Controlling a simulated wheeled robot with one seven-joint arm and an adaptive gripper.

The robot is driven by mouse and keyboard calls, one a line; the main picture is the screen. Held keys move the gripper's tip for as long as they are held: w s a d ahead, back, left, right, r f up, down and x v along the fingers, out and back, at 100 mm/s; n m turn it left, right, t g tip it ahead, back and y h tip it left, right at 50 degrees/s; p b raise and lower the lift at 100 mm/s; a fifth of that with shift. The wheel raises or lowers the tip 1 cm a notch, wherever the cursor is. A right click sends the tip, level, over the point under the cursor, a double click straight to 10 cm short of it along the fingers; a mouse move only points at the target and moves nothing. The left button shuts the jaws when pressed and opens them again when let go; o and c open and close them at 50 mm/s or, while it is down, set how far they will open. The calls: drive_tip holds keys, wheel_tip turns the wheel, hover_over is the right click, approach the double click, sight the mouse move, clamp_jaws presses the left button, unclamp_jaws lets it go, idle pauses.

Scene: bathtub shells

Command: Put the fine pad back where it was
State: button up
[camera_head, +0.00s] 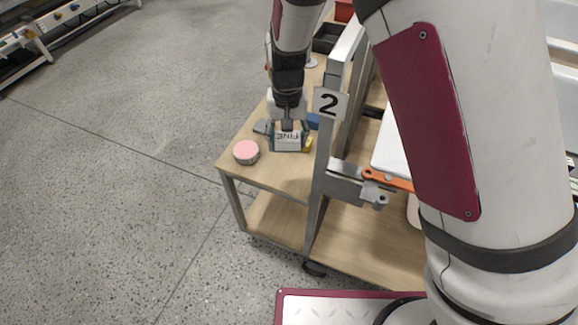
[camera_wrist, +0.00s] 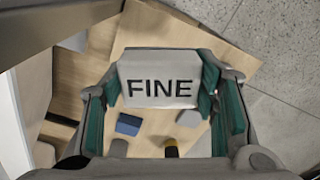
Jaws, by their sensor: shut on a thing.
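The fine pad is a whitish block marked FINE (camera_wrist: 160,80), held between the green-lined fingers of my gripper (camera_wrist: 160,100). In the wrist view its label faces the camera and reads upright. In the head view the fine pad (camera_head: 288,142) shows at the end of my gripper (camera_head: 288,130), over the near part of the wooden table top (camera_head: 225,157). My gripper is shut on it. The wrist view shows table top beyond it, so the pad looks raised, but the height is hard to judge.
A round pink-topped item (camera_head: 246,152) stands near the table's front left corner. A blue block (camera_head: 313,121), a yellow item (camera_head: 308,144) and a grey block (camera_head: 261,127) lie around the pad. A post with a "2" sign (camera_head: 329,103) rises on the right.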

drive_tip(key=b, duration=0.6)
approach(289, 171)
wheel_tip(289, 171, down, 7)
drive_tip(key=shift+a+r+b, duration=0.1)
drive_tip(key=shift+b, duration=0.4)
drive_tip(key=o, duration=1.2)
wheel_tip(289, 171, up, 12)
drive_tip(key=p, duration=0.1)
